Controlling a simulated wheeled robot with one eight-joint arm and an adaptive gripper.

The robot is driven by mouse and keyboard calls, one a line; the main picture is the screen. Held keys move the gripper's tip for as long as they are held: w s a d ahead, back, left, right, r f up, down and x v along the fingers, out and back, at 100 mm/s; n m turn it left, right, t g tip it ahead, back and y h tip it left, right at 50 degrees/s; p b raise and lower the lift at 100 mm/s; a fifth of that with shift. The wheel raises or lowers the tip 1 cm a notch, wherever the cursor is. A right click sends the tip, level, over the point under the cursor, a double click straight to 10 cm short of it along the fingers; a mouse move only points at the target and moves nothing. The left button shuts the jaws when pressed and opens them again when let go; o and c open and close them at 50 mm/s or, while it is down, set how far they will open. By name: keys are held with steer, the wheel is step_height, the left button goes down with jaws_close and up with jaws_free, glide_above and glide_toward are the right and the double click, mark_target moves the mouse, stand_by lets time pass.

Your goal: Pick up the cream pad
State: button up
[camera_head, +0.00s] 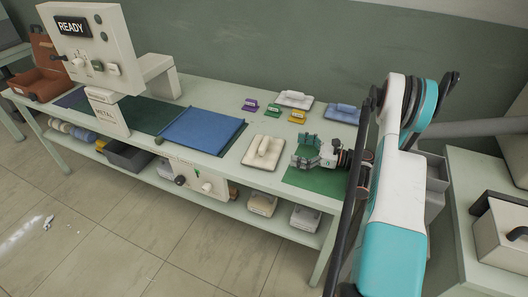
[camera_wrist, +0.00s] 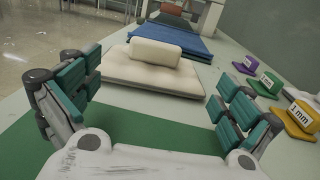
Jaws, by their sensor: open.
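The cream pad (camera_head: 251,158) lies flat on the bench, a square base with a raised cream grip on top. In the wrist view the cream pad (camera_wrist: 137,77) is straight ahead, beyond the green mat. My gripper (camera_head: 306,149) is just right of the pad in the head view, low over the green mat, apart from the pad. In the wrist view my gripper (camera_wrist: 155,92) has its teal fingers spread wide with nothing between them.
A blue folded sheet (camera_head: 203,129) lies left of the pad. Purple (camera_head: 250,104), green (camera_head: 273,109) and yellow (camera_head: 298,116) labelled blocks sit behind it. A whitish pad (camera_head: 295,99) and a blue pad (camera_head: 342,113) lie farther back. A machine marked READY (camera_head: 92,50) stands left.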

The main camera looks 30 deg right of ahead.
mark_target(267, 143)
steer(key=b+x, duration=0.1)
steer(key=x, duration=0.4)
steer(key=shift+w+a, duration=0.25)
steer(key=shift+w, duration=0.05)
steer(key=b+x, duration=0.1)
steer(key=x, duration=0.1)
steer(key=b+x, duration=0.1)
steer(key=x, duration=0.1)
steer(key=shift+a, duration=0.4)
steer(key=shift+w+a+r, duration=0.15)
steer(key=shift+w+a, duration=0.1)
steer(key=shift+w, duration=0.05)
steer(key=c, duration=1.2)
